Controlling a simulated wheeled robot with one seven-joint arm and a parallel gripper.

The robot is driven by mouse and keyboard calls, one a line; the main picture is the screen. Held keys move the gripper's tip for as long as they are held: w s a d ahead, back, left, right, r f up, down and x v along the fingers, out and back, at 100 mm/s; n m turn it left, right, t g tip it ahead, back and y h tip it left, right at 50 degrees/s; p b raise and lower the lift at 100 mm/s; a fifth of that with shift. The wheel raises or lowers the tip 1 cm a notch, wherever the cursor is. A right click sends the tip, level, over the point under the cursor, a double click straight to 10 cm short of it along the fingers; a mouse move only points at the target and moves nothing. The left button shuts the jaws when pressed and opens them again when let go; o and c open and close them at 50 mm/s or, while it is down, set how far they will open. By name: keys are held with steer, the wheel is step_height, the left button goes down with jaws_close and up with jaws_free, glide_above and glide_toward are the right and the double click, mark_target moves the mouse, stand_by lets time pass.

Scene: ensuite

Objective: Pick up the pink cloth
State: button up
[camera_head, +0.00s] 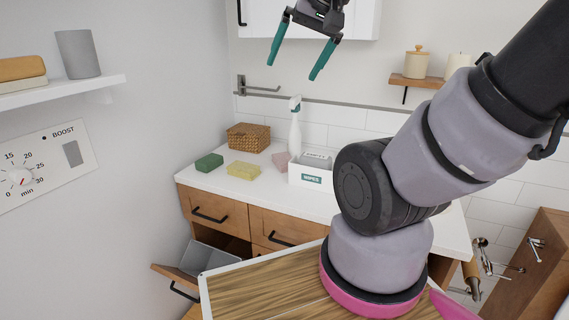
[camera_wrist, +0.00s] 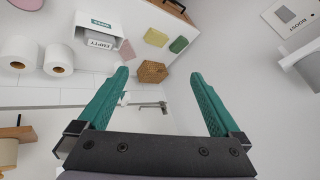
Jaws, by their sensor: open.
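The pink cloth (camera_head: 281,160) lies on the white counter, beside the spray bottle and the left end of the white wipes box (camera_head: 312,177). Part of it is hidden by the box in the head view. In the wrist view, which is turned over, the pink cloth (camera_wrist: 127,50) shows between the box and the wicker basket. My gripper (camera_head: 294,68) is high above the counter near the back wall, well apart from the cloth. Its teal fingers (camera_wrist: 159,76) are spread with nothing between them.
A wicker basket (camera_head: 248,138), green sponge (camera_head: 209,164), yellow sponge (camera_head: 244,170) and spray bottle (camera_head: 295,128) stand around the cloth. A metal wall rail (camera_head: 262,88) is below my gripper. Toilet rolls (camera_wrist: 58,57) stand near the box. A lower drawer (camera_head: 176,275) is open.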

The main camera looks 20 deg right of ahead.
steer(key=w+d+f+n+g, duration=0.1)
steer(key=w+f, duration=0.1)
steer(key=w, duration=0.4)
steer(key=w+d+f, duration=0.2)
steer(key=w, duration=0.4)
steer(key=n+g+h, duration=0.2)
steer(key=n+g, duration=0.1)
glide_above(284, 159)
steer(key=s, duration=0.2)
steer(key=f, duration=2.9)
steer(key=shift+w+d+f, duration=0.2)
steer(key=shift+d+f, duration=0.1)
steer(key=shift+f, duration=0.05)
steer(key=shift+x, duration=3)
steer(key=shift+w+a, duration=0.1)
steer(key=shift+a, duration=0.05)
steer(key=c, duration=1.3)
steer(key=shift+o, duration=0.2)
step_height(284, 159, up, 10)
steer(key=shift+r, duration=0.1)
